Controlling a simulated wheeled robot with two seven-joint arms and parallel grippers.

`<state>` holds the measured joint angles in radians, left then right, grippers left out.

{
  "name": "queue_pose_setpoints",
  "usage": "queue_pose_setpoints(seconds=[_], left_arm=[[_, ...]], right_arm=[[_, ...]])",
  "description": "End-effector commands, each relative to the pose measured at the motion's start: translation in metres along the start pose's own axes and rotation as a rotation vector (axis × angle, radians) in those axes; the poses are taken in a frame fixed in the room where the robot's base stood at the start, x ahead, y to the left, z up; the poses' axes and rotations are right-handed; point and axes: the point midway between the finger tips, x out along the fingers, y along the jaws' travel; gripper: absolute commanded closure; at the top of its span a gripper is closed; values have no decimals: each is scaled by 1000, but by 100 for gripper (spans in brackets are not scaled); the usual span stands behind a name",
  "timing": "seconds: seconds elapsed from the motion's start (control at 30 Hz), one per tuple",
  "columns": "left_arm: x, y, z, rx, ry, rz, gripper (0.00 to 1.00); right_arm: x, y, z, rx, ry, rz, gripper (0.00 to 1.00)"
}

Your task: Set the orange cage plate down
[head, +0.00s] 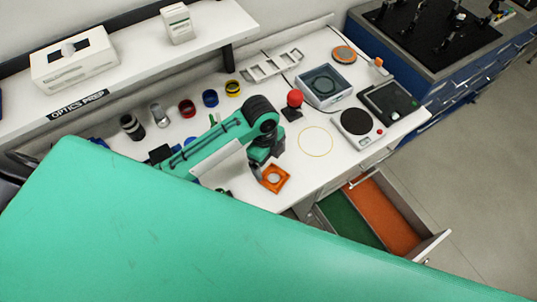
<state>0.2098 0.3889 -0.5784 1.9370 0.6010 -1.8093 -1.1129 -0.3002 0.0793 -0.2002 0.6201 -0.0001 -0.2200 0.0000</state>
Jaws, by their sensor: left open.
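The orange cage plate (275,180) is a square orange piece with a round opening, near the front edge of the white bench in the head view. My left gripper (260,170) is at the plate's upper left side, at the end of a green arm that reaches in from the left. It is open. The wrist hides part of the fingers, and I cannot tell whether they touch the plate. The plate appears to lie on the bench top. My right gripper does not show.
A yellow ring outline (315,141) marks clear bench. A red ball on a stand (294,104), a hotplate-like device (357,124) and a clear-lidded box (323,86) stand behind. An open drawer (385,215) with green and orange sections juts out at the front.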

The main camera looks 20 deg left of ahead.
Motion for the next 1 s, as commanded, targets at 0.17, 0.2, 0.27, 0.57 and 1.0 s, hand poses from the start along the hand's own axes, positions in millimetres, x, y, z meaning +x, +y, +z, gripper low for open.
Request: queue_pose_setpoints(seconds=[0.17,0.2,0.27,0.57,1.0], left_arm=[[-26,-1,0,1,0,-3,7],[-30,-1,0,1,-1,-3,7],[-35,0,0,0,0,-2,7],[-39,0,0,0,0,1,7],[-38,0,0,1,1,1,7]], right_arm=[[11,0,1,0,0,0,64],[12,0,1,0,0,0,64],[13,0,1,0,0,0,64],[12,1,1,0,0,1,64],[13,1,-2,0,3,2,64]])
